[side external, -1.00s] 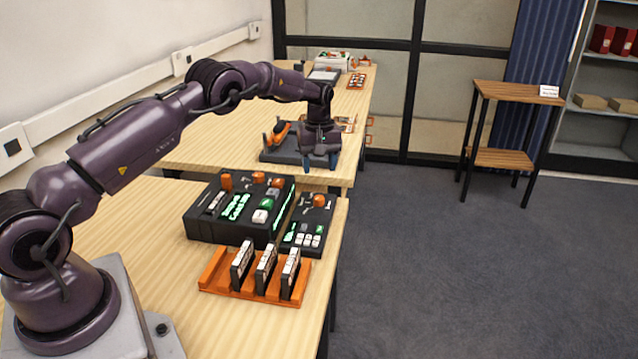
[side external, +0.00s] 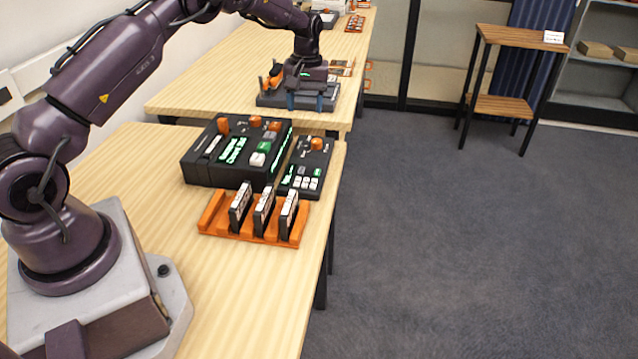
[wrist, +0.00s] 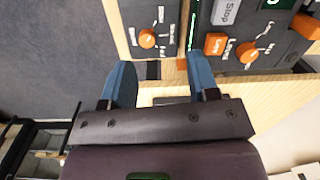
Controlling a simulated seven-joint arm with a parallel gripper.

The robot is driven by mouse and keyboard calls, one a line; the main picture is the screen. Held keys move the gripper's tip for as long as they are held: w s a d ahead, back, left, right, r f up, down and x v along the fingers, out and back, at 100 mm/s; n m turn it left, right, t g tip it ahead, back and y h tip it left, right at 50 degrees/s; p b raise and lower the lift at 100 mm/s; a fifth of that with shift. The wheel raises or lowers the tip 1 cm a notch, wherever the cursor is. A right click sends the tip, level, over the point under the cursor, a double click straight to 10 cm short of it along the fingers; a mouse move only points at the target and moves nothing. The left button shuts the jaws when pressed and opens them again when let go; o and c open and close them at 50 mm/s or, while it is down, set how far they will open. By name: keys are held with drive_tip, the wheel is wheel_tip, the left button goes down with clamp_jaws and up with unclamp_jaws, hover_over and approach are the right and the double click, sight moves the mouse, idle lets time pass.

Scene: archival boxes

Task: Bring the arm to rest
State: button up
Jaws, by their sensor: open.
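My gripper (side external: 305,102) hangs from the dark purple arm in the side view, pointing down with its two blue fingers apart. It appears over or in front of the gap between the near table and the far table; its exact height is unclear. In the wrist view the blue fingers (wrist: 160,72) are apart with nothing between them. Beyond them show parts of a dark control box with orange knobs (wrist: 215,43) and a smaller dark panel (wrist: 150,20).
The near table holds a large dark control box (side external: 205,172), a smaller panel (side external: 291,185) and an orange rack (side external: 215,222) with three upright cartridges. A dark tray (side external: 268,99) lies on the far table (side external: 195,98). Open carpet (side external: 450,250) and a small wooden stand (side external: 515,36) are at right.

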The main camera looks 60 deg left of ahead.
drive_tip(key=s+d+r+m+t, duration=0.2)
drive_tip(key=s+d+r+m, duration=0.4)
drive_tip(key=s+d+r, duration=0.65)
drive_tip(key=s+d+r+m+t, duration=0.2)
drive_tip(key=s+d+r, duration=0.1)
drive_tip(key=s, duration=0.6)
drive_tip(key=s+d+r+m+t, duration=0.2)
drive_tip(key=s+d+r, duration=0.2)
drive_tip(key=s, duration=0.4)
drive_tip(key=shift+s+d+r+m, duration=0.3)
drive_tip(key=shift+s+r, duration=0.1)
drive_tip(key=shift+r, duration=0.4)
